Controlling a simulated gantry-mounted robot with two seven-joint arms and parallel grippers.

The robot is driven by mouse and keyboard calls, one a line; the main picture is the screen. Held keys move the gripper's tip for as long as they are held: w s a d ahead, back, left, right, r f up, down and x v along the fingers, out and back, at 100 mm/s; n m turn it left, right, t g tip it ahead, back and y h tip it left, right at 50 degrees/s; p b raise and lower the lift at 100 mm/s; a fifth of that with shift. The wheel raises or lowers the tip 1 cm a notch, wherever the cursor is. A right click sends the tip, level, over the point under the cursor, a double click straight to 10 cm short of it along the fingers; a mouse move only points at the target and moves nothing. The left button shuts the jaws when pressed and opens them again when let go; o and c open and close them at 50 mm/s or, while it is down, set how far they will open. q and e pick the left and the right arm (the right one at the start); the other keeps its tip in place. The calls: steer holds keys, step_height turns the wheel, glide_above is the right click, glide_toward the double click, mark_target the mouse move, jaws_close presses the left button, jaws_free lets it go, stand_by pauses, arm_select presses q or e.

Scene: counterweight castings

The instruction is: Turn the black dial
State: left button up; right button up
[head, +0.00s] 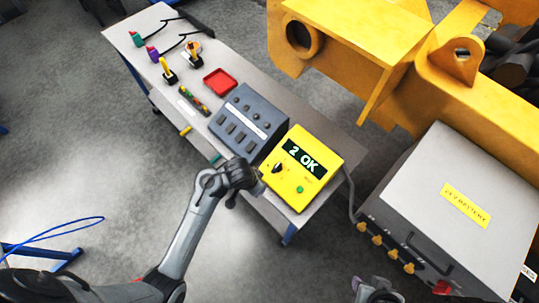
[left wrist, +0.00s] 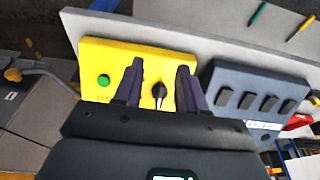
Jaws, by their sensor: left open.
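The black dial (head: 278,168) is on the face of a yellow box (head: 321,182) at the near end of the bench. The box's display (head: 304,158) reads "2 OK". In the left wrist view the dial (left wrist: 159,92) shows between the two dark fingers of my left gripper (left wrist: 160,70), with a light pointer mark on it. My left gripper (head: 260,182) is open, just beside the dial in the head view; I cannot tell whether a finger touches it. What seems to be my right gripper (head: 374,290) is partly in view at the bottom edge.
A green button (head: 300,189) sits near the dial. A grey switch panel (head: 249,122) stands beside the yellow box. A red tray (head: 220,82) and small tools lie farther along the bench. A large grey cabinet (head: 450,195) and yellow machinery (head: 350,35) stand at right.

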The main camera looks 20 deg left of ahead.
arm_select(q)
steer(key=t, duration=0.2)
glide_toward(277, 166)
steer(key=b+x, duration=0.3)
steer(key=x, duration=0.6)
steer(key=shift+a, duration=0.1)
arm_select(e)
steer(key=f, duration=0.3)
steer(key=shift+s+d+f, duration=0.15)
steer(key=shift+d+f, duration=0.15)
steer(key=shift+f, duration=0.1)
arm_select(q)
steer(key=c, duration=0.7)
arm_select(e)
steer(key=shift+d, duration=0.1)
